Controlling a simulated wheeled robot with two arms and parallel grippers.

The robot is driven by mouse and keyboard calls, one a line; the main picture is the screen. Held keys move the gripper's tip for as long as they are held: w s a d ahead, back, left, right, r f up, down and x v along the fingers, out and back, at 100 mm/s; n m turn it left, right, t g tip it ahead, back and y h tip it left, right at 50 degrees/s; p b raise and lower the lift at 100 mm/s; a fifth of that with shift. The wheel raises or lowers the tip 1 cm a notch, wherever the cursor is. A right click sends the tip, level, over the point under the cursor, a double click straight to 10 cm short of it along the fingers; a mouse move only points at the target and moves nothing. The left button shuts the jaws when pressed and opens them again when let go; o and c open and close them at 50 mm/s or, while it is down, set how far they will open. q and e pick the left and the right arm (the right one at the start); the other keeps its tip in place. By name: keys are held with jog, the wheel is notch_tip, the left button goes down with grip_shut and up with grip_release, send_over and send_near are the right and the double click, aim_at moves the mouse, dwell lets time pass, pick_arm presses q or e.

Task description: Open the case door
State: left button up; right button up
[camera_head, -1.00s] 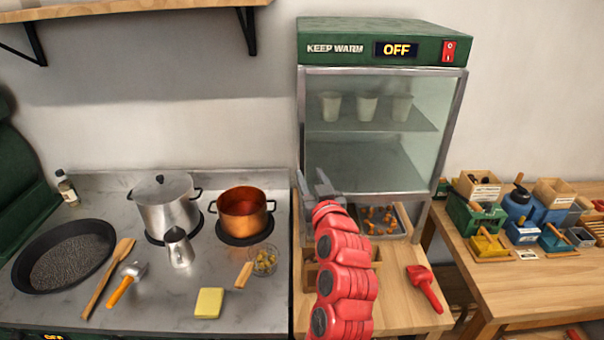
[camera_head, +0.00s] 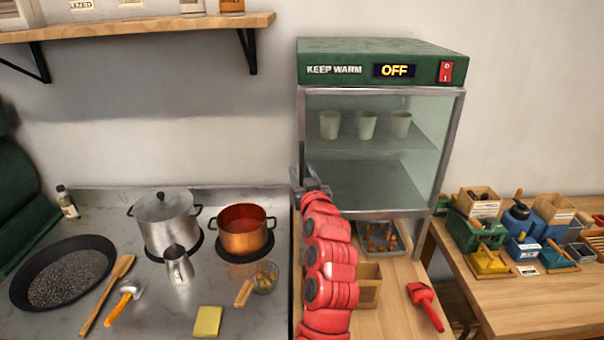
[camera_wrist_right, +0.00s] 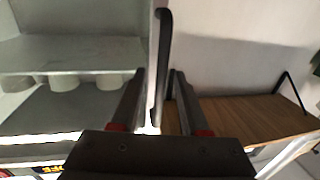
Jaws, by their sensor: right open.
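The warming case (camera_head: 380,62) is green on top, reads "KEEP WARM" and "OFF", and stands right of the stove. Its glass door (camera_head: 365,180) in a metal frame looks shut. The dark vertical door handle (camera_head: 302,158) is at the door's left edge, partly hidden by my gripper. My right gripper (camera_head: 313,183) is at the lower part of this handle. In the right wrist view, the handle (camera_wrist_right: 160,65) reaches down between the open fingers of my right gripper (camera_wrist_right: 156,100). I cannot tell whether a finger touches it. My left gripper is not in view.
White cups (camera_head: 366,125) stand on the shelf inside the case. A tray of chestnuts (camera_head: 402,232), a wooden box (camera_head: 369,288) and a red scoop (camera_head: 425,305) are below and in front. A copper pot (camera_head: 243,232) stands on the stove at left.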

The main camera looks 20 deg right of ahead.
grip_shut()
dwell(1.4)
